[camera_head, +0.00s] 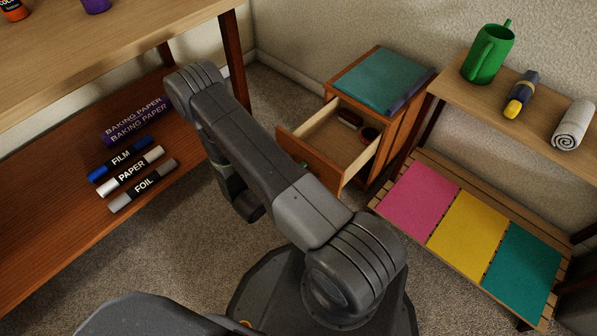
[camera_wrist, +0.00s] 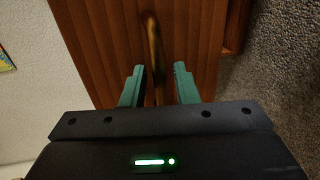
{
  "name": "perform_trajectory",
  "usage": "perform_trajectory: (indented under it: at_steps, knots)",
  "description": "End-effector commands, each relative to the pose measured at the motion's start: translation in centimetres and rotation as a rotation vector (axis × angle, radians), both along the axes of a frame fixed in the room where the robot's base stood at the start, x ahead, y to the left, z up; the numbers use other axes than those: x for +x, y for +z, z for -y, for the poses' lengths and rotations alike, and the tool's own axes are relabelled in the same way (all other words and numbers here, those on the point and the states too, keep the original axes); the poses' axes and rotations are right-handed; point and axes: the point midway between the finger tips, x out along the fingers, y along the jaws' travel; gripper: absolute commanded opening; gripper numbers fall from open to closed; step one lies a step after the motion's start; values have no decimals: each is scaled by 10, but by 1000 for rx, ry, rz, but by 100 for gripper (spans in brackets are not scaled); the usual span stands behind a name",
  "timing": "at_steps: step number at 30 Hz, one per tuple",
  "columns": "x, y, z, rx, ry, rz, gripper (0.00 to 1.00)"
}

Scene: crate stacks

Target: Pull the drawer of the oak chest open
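The oak chest (camera_head: 394,130) stands against the back wall in the head view. Its drawer (camera_head: 322,132) is pulled well out, and two small dark reddish-brown things lie inside. In the wrist view, the reddish wooden front (camera_wrist: 105,40) fills the middle. A thin brass-coloured handle (camera_wrist: 154,55) runs along it, in line with the gap between my fingers. My gripper (camera_wrist: 157,78) is open, its two green fingers apart on either side of the handle, with clear gaps. In the head view my arm hides most of the gripper.
A teal mat (camera_head: 378,76) covers the chest's top. To the right are a bench (camera_head: 442,92) with a green watering can (camera_head: 488,55) and a low slatted rack (camera_head: 376,203) with coloured mats. A wooden shelf unit (camera_head: 60,235) stands left. Carpet (camera_head: 185,240) is clear between.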

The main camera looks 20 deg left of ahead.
Motion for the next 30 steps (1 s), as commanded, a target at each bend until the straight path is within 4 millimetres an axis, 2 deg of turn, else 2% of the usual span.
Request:
perform_trajectory:
  at_steps: [5, 21, 25, 30]
  knots:
    - [-13, 4, -6, 0, 3, 0, 27]
    - [-106, 25, -39, 0, 4, 0, 27]
    - [-119, 28, -44, 0, 2, 0, 27]
    - [-126, 28, -46, 0, 0, 0, 27]
